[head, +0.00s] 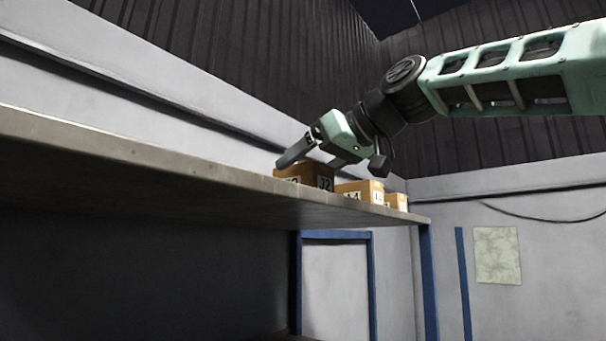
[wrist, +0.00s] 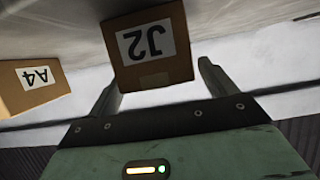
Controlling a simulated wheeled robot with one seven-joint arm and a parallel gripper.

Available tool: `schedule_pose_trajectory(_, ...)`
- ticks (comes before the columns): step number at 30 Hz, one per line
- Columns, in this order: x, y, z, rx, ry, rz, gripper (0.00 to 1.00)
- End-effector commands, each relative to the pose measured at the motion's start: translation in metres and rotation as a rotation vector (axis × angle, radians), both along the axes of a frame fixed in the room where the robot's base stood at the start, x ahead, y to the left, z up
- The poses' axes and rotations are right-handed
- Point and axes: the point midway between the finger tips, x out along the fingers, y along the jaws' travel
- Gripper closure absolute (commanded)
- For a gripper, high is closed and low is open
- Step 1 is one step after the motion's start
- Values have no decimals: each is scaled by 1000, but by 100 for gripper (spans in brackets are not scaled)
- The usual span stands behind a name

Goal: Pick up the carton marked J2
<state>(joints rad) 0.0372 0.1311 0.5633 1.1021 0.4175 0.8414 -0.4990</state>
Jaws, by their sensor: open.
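The carton marked J2 (head: 310,174) is a brown box with a white label. It stands on the shelf (head: 130,160) near its front edge. My gripper (head: 305,155) is at the carton, its fingers angled down toward it. In the wrist view, the J2 carton (wrist: 150,48) shows its label upside down. The fingers of my gripper (wrist: 158,85) are open, one to each side of the carton's near end. I cannot tell whether they touch it. The shelf edge hides the carton's base in the head view.
A carton marked A4 (wrist: 32,85) stands beside J2. In the head view, more cartons (head: 360,191) stand to the right along the shelf. A wall (head: 230,125) runs behind. The shelf to the left looks clear, though its top is hidden.

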Motion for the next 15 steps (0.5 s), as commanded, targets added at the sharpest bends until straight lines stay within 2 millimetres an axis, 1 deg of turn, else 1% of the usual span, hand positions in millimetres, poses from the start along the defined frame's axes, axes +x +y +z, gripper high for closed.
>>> schedule_pose_trajectory(1,3,6,2,-3,3,2,15)
schedule_pose_trajectory(3,9,12,-2,0,3,1,15)
schedule_pose_trajectory(6,13,17,-7,0,1,0,15)
schedule_pose_trajectory(13,14,18,-9,0,-1,-2,15)
schedule_pose_trajectory(14,14,18,-9,0,-1,-2,18)
schedule_pose_trajectory(15,14,18,-9,0,-1,-2,29)
